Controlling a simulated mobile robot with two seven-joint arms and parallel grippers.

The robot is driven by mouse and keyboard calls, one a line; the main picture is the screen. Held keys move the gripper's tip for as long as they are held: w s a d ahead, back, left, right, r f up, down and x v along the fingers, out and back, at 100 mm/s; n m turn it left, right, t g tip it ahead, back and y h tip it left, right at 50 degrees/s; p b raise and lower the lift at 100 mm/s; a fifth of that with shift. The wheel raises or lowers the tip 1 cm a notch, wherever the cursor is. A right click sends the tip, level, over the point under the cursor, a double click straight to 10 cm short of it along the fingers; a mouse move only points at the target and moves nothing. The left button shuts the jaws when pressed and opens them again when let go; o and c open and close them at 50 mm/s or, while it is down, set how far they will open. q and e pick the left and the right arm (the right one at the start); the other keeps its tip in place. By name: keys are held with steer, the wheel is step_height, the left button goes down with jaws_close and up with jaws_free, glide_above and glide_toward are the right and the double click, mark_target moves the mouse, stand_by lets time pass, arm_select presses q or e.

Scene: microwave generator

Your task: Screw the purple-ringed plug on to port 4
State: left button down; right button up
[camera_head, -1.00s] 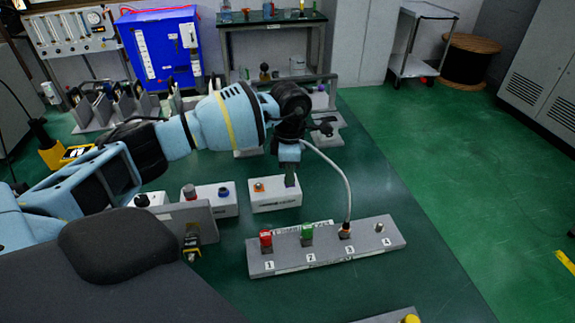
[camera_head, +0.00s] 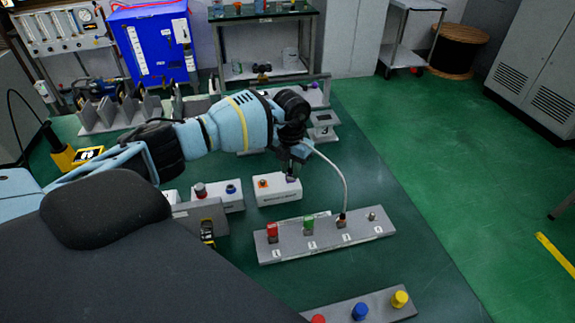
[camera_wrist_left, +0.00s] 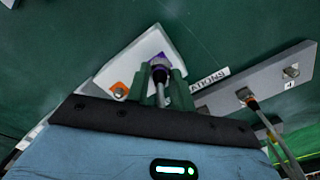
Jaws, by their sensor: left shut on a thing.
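My left gripper (camera_wrist_left: 160,88) is shut on the purple-ringed plug (camera_wrist_left: 159,64) at one end of a small white box (camera_wrist_left: 146,50). I cannot tell whether the plug is seated in the box or just above it. In the head view my left gripper (camera_head: 292,174) is over the right end of the white box (camera_head: 274,195), and the plug is hidden. Port 4 (camera_head: 372,215) is a bare metal stud at the right end of the grey strip (camera_head: 330,240). It also shows in the wrist view (camera_wrist_left: 291,71).
Red (camera_head: 272,229) and green (camera_head: 308,222) plugs stand on ports 1 and 2. An orange-ringed connector (camera_wrist_left: 119,91) is on the white box. A strip with red, blue (camera_head: 360,311) and yellow knobs lies in front.

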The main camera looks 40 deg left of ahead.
mark_target(291, 167)
arm_select(q)
steer(key=n, duration=0.1)
steer(key=n+p, duration=0.1)
steer(key=n, duration=0.1)
steer(key=shift+r, duration=0.3)
steer(key=shift+f+n+p, duration=0.15)
steer(key=shift+n+p, duration=0.4)
steer(key=shift+n, duration=0.65)
arm_select(e)
steer(key=shift+t, duration=0.5)
steer(key=shift+w+d+r, duration=0.15)
steer(key=shift+w+r, duration=1.35)
steer(key=shift+r, duration=0.3)
arm_select(q)
steer(key=c, duration=1.2)
jaws_free()
steer(key=shift+f, duration=0.1)
arm_select(e)
steer(key=shift+s, duration=0.1)
arm_select(q)
step_height(291, 167, up, 7)
steer(key=shift+f, duration=0.15)
steer(key=shift+r+p, duration=0.3)
steer(key=shift+r, duration=0.25)
arm_select(e)
steer(key=shift+w+r, duration=0.3)
steer(key=shift+w, duration=0.05)
